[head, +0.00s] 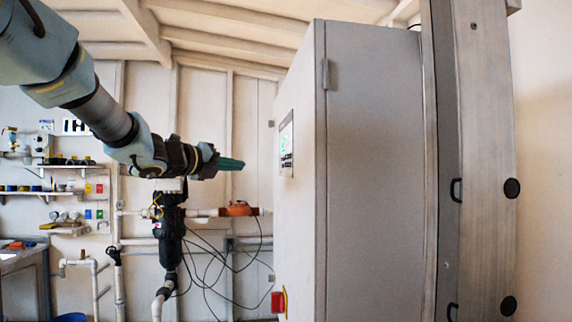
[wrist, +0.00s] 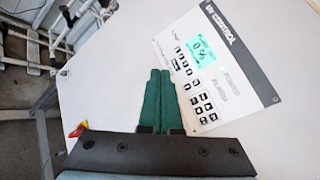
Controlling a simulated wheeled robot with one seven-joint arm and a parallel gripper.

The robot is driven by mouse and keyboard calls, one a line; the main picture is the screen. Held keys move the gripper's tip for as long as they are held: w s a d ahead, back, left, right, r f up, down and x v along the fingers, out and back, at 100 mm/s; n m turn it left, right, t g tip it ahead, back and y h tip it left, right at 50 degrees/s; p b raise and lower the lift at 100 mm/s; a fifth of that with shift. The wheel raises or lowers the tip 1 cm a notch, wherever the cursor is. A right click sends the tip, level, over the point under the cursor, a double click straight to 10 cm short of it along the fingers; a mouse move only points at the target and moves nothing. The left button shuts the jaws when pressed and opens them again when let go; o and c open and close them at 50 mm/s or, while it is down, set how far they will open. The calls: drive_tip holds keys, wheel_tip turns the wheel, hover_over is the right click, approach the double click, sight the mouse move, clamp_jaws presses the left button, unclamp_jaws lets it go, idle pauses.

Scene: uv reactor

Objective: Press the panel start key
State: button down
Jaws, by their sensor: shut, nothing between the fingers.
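The control panel (wrist: 247,75) is a white plate with a lit green display (wrist: 193,49) and several dark-edged keys (wrist: 198,90). It is on the grey cabinet's front face, and the wrist view shows it rotated. Its key labels are too small to read, so I cannot tell which is the start key. In the head view the panel (head: 286,145) shows edge-on. My gripper (head: 241,164) points at the cabinet face, apart from it. Its green fingers (wrist: 160,74) are shut and empty, beside the keys in the wrist view.
The tall grey cabinet (head: 375,170) fills the right middle. A red and yellow switch (head: 279,301) sits low on its front. Behind my arm are a black filter housing (head: 170,230), pipes, loose cables and an orange device (head: 238,209). A bench (head: 22,256) stands far left.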

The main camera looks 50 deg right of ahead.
idle(0.3)
drive_tip(key=s+d+b, duration=0.1)
drive_tip(key=s+d, duration=0.4)
drive_tip(key=d, duration=0.1)
drive_tip(key=shift+s+d, duration=0.2)
drive_tip(key=shift+d, duration=0.2)
drive_tip(key=shift+s+d+b, duration=0.1)
drive_tip(key=shift+b, duration=0.2)
idle(1.7)
drive_tip(key=shift+s+d, duration=0.2)
drive_tip(key=shift+s+d, duration=0.15)
drive_tip(key=shift+d, duration=0.1)
idle(0.7)
drive_tip(key=shift+a, duration=0.1)
drive_tip(key=shift+w+a, duration=0.45)
drive_tip(key=shift+a, duration=0.05)
